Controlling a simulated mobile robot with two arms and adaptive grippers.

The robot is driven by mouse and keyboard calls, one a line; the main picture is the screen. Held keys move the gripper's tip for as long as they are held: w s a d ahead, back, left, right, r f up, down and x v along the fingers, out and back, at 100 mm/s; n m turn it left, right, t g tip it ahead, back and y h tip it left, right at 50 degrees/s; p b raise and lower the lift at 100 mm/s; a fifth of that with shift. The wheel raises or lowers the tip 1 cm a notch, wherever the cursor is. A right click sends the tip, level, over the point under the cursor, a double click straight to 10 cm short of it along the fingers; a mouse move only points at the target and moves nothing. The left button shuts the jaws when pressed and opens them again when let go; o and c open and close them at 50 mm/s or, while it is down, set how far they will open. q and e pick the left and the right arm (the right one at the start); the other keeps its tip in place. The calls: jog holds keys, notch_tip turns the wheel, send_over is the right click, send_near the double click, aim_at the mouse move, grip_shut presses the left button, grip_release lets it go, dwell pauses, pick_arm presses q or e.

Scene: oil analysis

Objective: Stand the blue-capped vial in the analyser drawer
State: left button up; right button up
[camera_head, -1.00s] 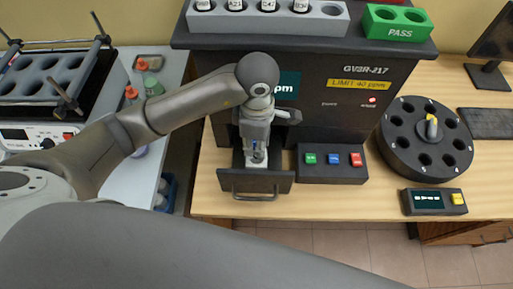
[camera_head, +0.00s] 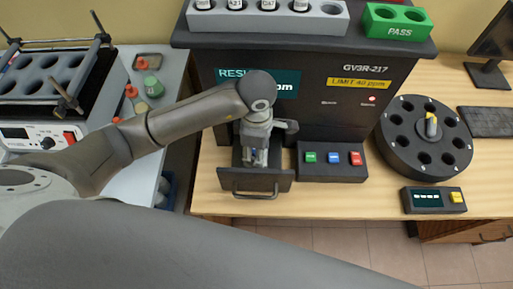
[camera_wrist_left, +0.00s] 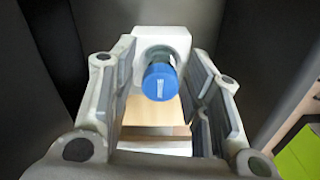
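The blue-capped vial (camera_wrist_left: 160,81) stands in a white holder (camera_wrist_left: 176,40) in the left wrist view; its cap faces the camera and its body is mostly hidden. In the head view the analyser drawer (camera_head: 255,184) is pulled out at the front of the dark analyser (camera_head: 318,120). My left gripper (camera_head: 258,160) points down into the drawer. In the left wrist view its fingers (camera_wrist_left: 164,105) are spread on both sides of the blue cap, with gaps between them and it. My right gripper is not in view.
A button box (camera_head: 332,163) with green, blue and red buttons sits right of the drawer. A round black carousel (camera_head: 425,160) and a small display box (camera_head: 420,200) are further right. A vial rack (camera_head: 270,22) and green PASS block (camera_head: 397,20) sit on top of the analyser.

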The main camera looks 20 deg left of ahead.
pick_arm(q)
jog(key=shift+r, duration=0.1)
jog(key=shift+r, duration=0.2)
notch_tip(320, 180, up, 12)
jog(key=shift+f, duration=0.15)
dwell(0.4)
dwell(0.5)
